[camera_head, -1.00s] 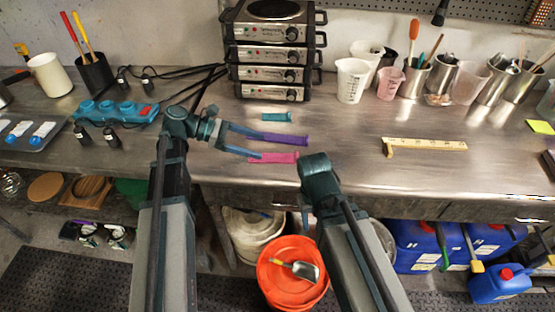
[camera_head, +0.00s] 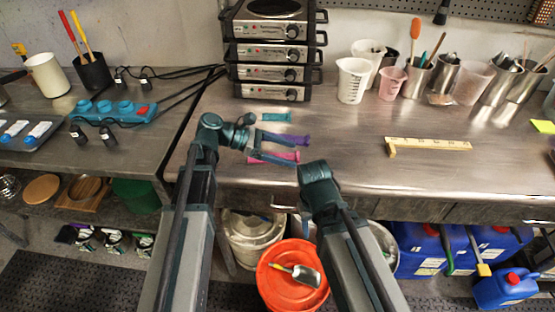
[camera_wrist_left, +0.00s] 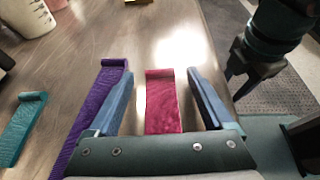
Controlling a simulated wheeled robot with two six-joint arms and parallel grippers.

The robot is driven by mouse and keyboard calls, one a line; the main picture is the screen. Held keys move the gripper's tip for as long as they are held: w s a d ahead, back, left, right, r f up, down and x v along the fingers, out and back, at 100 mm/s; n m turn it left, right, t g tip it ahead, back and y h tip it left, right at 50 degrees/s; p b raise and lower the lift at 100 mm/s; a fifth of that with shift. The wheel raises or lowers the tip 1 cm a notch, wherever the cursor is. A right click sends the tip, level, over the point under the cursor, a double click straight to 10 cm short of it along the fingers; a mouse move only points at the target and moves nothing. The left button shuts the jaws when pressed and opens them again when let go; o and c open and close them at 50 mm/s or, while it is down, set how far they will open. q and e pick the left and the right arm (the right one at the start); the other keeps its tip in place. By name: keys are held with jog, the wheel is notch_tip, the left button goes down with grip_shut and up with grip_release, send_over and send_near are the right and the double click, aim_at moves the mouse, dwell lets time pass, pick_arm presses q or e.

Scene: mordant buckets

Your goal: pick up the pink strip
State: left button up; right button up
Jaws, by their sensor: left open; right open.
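The pink strip (camera_head: 285,156) lies flat on the metal bench near its front edge. My left gripper (camera_head: 297,152) is open and low over it. In the left wrist view, the pink strip (camera_wrist_left: 162,105) lies between the two spread blue fingers, with a gap on each side. The purple strip (camera_wrist_left: 97,100) lies just outside the left finger. The teal strip (camera_wrist_left: 22,122) is farther left. My right gripper (camera_wrist_left: 238,85) is partly seen at upper right in the wrist view, empty and off the strips; its arm hides its fingers in the head view.
A stack of hot plates (camera_head: 272,50) stands behind the strips. A wooden ruler (camera_head: 430,145) lies to the right, with bare bench between. An orange bucket (camera_head: 270,258) stands below the front edge. Cups and beakers line the back right.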

aim_at(288, 157)
pick_arm(q)
jog(key=shift+d+f, duration=0.25)
jog(key=shift+d, duration=0.1)
jog(key=shift+r, duration=0.1)
grip_shut()
jog(key=shift+r, duration=0.1)
notch_tip(288, 157, up, 11)
jog(key=p, duration=1.1)
